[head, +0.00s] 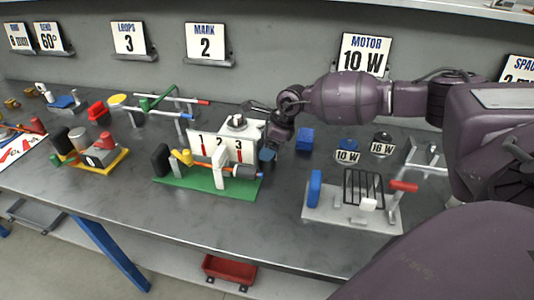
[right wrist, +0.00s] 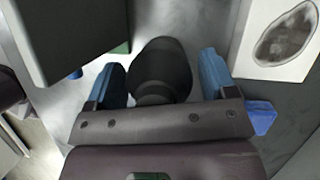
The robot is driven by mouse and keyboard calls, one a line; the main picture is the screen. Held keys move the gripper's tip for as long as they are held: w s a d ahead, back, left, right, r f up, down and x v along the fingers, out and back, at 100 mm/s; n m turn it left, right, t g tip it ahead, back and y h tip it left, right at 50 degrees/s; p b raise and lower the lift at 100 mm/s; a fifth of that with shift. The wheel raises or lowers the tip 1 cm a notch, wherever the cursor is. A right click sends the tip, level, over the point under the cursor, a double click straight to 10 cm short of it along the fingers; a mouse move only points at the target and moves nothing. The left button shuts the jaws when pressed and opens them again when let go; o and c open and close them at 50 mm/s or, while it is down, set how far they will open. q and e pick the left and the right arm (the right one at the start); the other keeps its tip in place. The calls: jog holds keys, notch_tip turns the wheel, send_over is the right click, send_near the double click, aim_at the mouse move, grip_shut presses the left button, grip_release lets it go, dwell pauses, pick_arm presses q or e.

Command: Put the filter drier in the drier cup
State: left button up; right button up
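My right gripper (head: 268,153) reaches in from the right and points down just right of the white 1-2-3 panel (head: 223,148). In the right wrist view its two blue fingers (right wrist: 162,80) stand apart. A dark rounded cylinder (right wrist: 160,68) shows between them, with a gap seen on each side; I cannot tell whether it is the filter drier. I cannot pick out the filter drier or the drier cup for certain in the head view. My left gripper is not in view.
The 1-2-3 panel stands on a green base (head: 207,187). A blue block (head: 305,138) lies right of my gripper. A grey fixture (head: 340,213) with a wire cage and red handle stands at front right. Several small fixtures crowd the left; bare bench (head: 150,210) shows in front.

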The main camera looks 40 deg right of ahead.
jog(key=c, duration=0.9)
